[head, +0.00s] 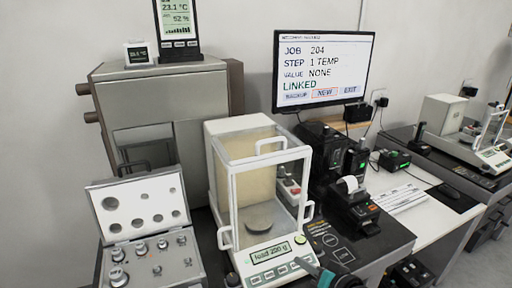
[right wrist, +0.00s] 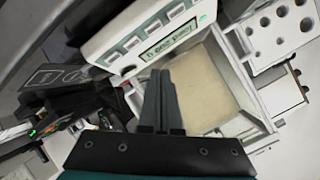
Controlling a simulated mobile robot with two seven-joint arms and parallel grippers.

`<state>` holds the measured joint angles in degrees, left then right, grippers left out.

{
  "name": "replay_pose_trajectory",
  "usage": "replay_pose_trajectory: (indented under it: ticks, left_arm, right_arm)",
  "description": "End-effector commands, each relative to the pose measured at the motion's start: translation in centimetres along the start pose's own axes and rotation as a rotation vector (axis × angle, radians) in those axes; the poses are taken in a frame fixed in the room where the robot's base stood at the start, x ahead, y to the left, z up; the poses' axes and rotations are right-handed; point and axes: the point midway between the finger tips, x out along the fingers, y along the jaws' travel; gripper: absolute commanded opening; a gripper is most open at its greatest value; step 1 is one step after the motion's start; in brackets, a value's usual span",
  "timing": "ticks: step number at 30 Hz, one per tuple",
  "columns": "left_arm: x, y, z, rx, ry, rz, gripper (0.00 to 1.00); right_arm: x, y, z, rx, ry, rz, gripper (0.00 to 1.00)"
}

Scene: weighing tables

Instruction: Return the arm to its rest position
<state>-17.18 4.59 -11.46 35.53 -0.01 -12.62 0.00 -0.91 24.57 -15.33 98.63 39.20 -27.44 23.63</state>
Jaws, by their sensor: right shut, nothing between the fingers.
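My right gripper (head: 303,264) is at the bottom of the head view, in front of the glass-walled balance (head: 262,165), near its front panel and keys. In the right wrist view the two dark fingers of my right gripper (right wrist: 164,74) are together with nothing between them. Their tips overlap the balance (right wrist: 232,88) in that picture, just below its display (right wrist: 168,38); I cannot tell whether they touch it. The display in the head view (head: 268,255) seems to read "load 200 g". My left gripper is not in view.
An open weight case (head: 140,240) stands left of the balance. Behind are a grey metal cabinet (head: 165,95) and a monitor (head: 322,68) showing job 204, step 1 TEMP. A black printer (head: 355,208) stands to the right. A second balance (head: 490,155) is on the far-right table.

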Motion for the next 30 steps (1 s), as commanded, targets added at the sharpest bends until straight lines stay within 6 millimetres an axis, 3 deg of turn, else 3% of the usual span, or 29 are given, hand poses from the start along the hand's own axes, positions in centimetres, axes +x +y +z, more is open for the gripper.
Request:
replay_pose_trajectory:
  ticks: [6,12,27,30]
  left_arm:
    - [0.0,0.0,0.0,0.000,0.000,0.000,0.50]
    - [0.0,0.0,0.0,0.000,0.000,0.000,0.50]
    - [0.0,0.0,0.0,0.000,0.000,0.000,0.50]
    - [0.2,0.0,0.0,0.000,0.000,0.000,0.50]
  right_arm:
    - [-3.9,-1.7,7.6,-0.193,-0.214,0.085,0.00]
    - [-10.0,-1.2,12.3,-0.366,-0.409,0.228,0.00]
    - [-21.6,0.8,15.7,-0.480,-0.691,0.491,0.00]
    - [-20.6,1.9,16.7,-0.482,-0.705,0.496,0.00]
